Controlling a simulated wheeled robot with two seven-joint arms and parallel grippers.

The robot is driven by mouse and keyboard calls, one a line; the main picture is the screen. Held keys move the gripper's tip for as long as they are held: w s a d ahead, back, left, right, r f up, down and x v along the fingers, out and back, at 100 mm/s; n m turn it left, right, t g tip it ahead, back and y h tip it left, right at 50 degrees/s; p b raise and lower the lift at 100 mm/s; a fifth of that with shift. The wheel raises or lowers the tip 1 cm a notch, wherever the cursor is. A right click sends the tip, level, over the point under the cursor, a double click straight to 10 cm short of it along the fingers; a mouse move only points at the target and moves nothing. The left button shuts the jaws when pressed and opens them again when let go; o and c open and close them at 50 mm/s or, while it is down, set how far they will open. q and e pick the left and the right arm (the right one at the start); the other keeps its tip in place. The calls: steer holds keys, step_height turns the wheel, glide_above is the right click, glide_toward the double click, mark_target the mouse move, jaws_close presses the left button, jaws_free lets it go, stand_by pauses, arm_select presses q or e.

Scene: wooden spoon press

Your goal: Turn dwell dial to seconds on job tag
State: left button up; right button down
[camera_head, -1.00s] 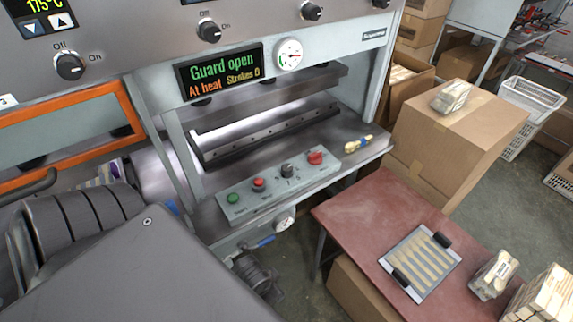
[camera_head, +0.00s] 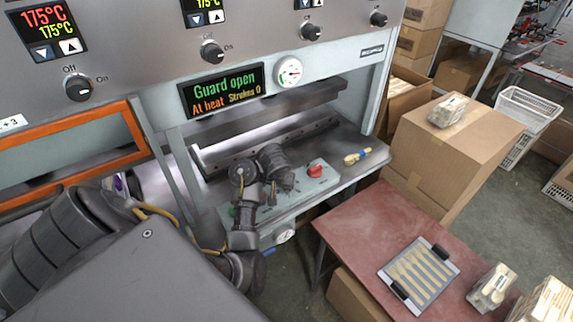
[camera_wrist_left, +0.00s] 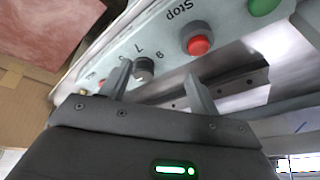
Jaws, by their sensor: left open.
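The dwell dial (camera_wrist_left: 143,68), a small dark knob with a pale top, shows in the left wrist view on the grey control panel (camera_wrist_left: 158,38), with dark numbers around it. My left gripper (camera_wrist_left: 157,71) is open, its two fingers pointing at the panel with the dial between them, nearer the left finger. I cannot tell if either finger touches it. In the head view my left gripper (camera_head: 277,168) hangs over the control panel (camera_head: 322,185) and hides the dial. I cannot make out a job tag. My right gripper is not in view.
A red stop button (camera_wrist_left: 199,44) and a green button (camera_wrist_left: 262,5) sit beside the dial. The display (camera_head: 222,90) reads "Guard open".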

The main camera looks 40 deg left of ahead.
arm_select(q)
steer(key=w+r+n, duration=0.1)
steer(key=w+r, duration=0.2)
steer(key=w, duration=0.2)
steer(key=shift+t+h, duration=0.3)
steer(key=shift+h, duration=0.1)
steer(key=x, duration=0.9)
steer(key=shift+w+a+r, duration=0.1)
steer(key=shift+a+r, duration=0.05)
steer(key=shift+a, duration=0.15)
steer(key=shift+x, duration=0.85)
steer(key=shift+w+a, duration=0.1)
steer(key=c, duration=1)
